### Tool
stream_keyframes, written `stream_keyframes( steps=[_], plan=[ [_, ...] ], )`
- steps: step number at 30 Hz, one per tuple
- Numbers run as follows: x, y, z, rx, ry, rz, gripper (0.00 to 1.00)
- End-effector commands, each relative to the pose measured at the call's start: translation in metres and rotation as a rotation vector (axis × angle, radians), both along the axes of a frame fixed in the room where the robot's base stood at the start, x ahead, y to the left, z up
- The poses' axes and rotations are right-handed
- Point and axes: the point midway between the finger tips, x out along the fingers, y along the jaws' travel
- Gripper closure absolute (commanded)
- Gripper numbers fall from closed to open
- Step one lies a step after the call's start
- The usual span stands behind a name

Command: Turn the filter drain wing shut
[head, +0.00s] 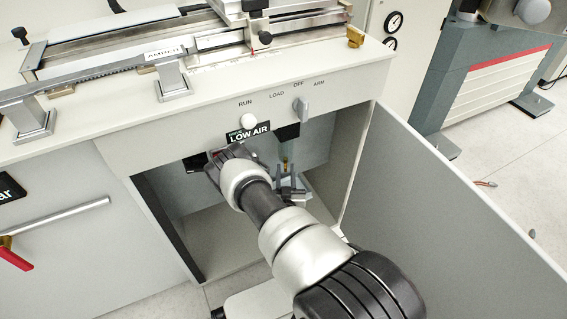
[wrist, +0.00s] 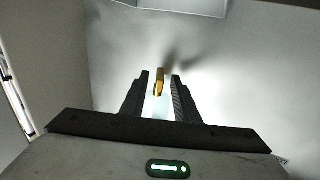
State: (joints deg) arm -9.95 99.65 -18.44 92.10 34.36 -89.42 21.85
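The filter (head: 288,133) hangs inside the open cabinet, with a dark top and a pale bluish bowl under it. The small brass drain wing (head: 285,162) shows at the bowl's lower end. In the wrist view the brass wing (wrist: 159,82) stands between the two dark fingertips, with a gap on each side. My gripper (head: 290,181) is open and reaches into the cabinet at the wing. It also shows in the wrist view (wrist: 160,78). I cannot tell from these views whether the wing is fully level with the fingertips in depth.
The cabinet's open door (head: 450,200) stands to the right of my arm. A LOW AIR label (head: 248,133), a white button (head: 249,121) and a grey selector knob (head: 301,108) are on the panel above. A red-handled brass valve (head: 14,257) is at far left.

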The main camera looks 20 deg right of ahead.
Motion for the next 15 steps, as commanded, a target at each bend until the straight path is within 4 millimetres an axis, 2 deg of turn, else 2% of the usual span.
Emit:
stream_keyframes(
  steps=[13, 15],
  plan=[
    [-0.0031, -0.0008, -0.0001, -0.001, 0.000, 0.000, 0.72],
    [-0.0031, -0.0008, -0.0001, -0.001, 0.000, 0.000, 0.82]
  ],
)
